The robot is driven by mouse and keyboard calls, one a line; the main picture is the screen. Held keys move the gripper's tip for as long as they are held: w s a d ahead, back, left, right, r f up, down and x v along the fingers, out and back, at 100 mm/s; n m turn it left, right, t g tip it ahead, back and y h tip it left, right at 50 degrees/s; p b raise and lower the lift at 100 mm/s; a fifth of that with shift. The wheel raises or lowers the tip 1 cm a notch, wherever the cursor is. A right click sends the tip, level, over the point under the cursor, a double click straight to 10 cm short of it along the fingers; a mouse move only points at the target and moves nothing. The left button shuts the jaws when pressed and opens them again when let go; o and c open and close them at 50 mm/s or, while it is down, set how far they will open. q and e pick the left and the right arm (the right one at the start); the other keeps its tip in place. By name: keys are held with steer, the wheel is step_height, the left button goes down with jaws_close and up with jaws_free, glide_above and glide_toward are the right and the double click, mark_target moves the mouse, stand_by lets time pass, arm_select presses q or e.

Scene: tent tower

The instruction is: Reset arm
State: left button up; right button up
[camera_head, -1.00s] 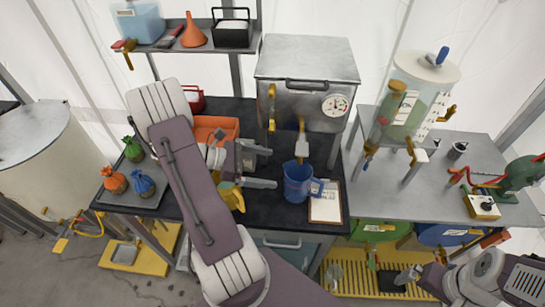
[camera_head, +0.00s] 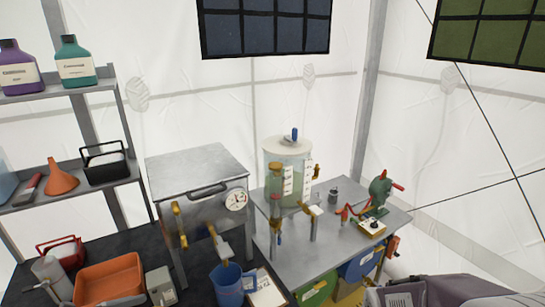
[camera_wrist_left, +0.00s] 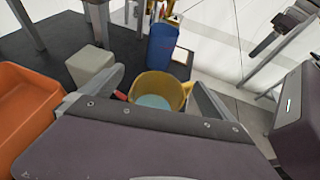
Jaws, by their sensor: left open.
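My left gripper (camera_wrist_left: 160,85) shows in the left wrist view with its two fingers wide apart. A yellow cup (camera_wrist_left: 178,82) with a pale blue inside appears between the fingertips; I cannot tell how far below them it is. No finger grips it. The left gripper and the yellow cup are not visible in the head view. A grey-purple part of my arm (camera_head: 440,292) fills the lower right corner of the head view.
A blue jug (camera_head: 226,285) stands beside a clipboard (camera_head: 266,290) on the dark bench. An orange tray (camera_head: 108,280) and a small grey box (camera_head: 160,286) are left of it. A metal oven (camera_head: 200,187), a clear tank (camera_head: 287,165) and a shelf with bottles stand around.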

arm_select(q)
steer(key=shift+s+d+m, duration=0.1)
steer(key=shift+d+m, duration=0.05)
steer(key=shift+m, duration=0.15)
steer(key=shift+d+r+g+h, duration=0.2)
steer(key=shift+g+h, duration=0.1)
steer(key=shift+h, duration=0.1)
steer(key=d+r+m+g+h, duration=0.1)
steer(key=d+r+m+g, duration=0.2)
steer(key=d+m+g, duration=0.75)
steer(key=s+d+f+m+y, duration=0.4)
steer(key=s+d+m+y, duration=0.35)
steer(key=s+d, duration=0.2)
steer(key=w+a+f+m+t+y, duration=0.2)
steer(key=w+a+m+t+y, duration=0.1)
steer(key=a+m, duration=0.3)
steer(key=shift+w+a+f+m+y, duration=0.15)
steer(key=shift+w+f+m+y, duration=0.25)
steer(key=shift+m, duration=0.5)
arm_select(e)
steer(key=shift+s+a+r, duration=0.1)
steer(key=shift+s+a, duration=0.15)
steer(key=shift+a, duration=0.05)
